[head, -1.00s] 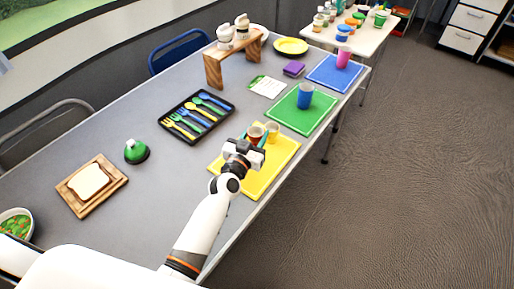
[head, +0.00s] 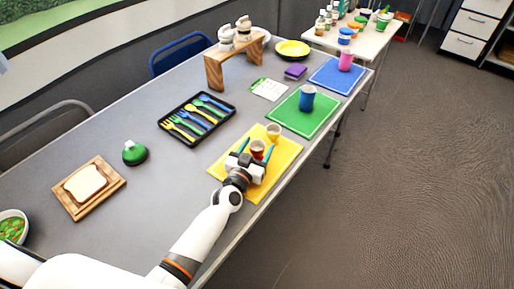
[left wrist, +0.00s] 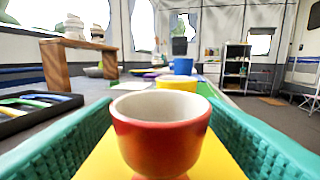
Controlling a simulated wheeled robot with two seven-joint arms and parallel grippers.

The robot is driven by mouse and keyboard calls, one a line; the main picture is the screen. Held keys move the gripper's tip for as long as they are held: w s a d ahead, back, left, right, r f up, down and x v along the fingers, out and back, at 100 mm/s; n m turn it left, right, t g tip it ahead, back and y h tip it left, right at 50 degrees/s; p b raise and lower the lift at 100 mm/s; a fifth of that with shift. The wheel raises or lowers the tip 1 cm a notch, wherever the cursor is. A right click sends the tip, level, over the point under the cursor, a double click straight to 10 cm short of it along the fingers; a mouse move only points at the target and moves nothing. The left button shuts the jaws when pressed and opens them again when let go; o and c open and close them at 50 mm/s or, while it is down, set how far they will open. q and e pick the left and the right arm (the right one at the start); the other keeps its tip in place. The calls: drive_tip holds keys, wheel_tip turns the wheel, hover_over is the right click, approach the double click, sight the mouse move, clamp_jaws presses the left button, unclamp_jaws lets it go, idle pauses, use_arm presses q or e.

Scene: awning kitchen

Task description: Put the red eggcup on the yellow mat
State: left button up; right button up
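The red eggcup (head: 257,150) with a pale inside is upright between the teal fingers of my left gripper (head: 258,147). In the left wrist view, the eggcup (left wrist: 160,136) fills the space between both fingers, which meet its sides. The yellow mat (head: 286,158) lies under the gripper and eggcup at the table's near edge. I cannot tell whether the eggcup's foot touches the mat. My right gripper is not in view.
A yellow cup (head: 273,131) stands on the mat just beyond the eggcup. A green mat (head: 322,115) with a blue cup (head: 307,97) lies farther back. A black cutlery tray (head: 178,137) is to the left. The grey table between tray and mat is clear.

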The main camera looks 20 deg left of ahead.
use_arm(q)
drive_tip(key=shift+r, duration=0.15)
drive_tip(key=shift+s, duration=0.25)
drive_tip(key=s, duration=0.3)
drive_tip(key=s+a, duration=0.1)
drive_tip(key=s, duration=0.7)
drive_tip(key=shift+s+a+p, duration=0.2)
drive_tip(key=shift+s+p, duration=0.05)
drive_tip(key=shift+p, duration=0.05)
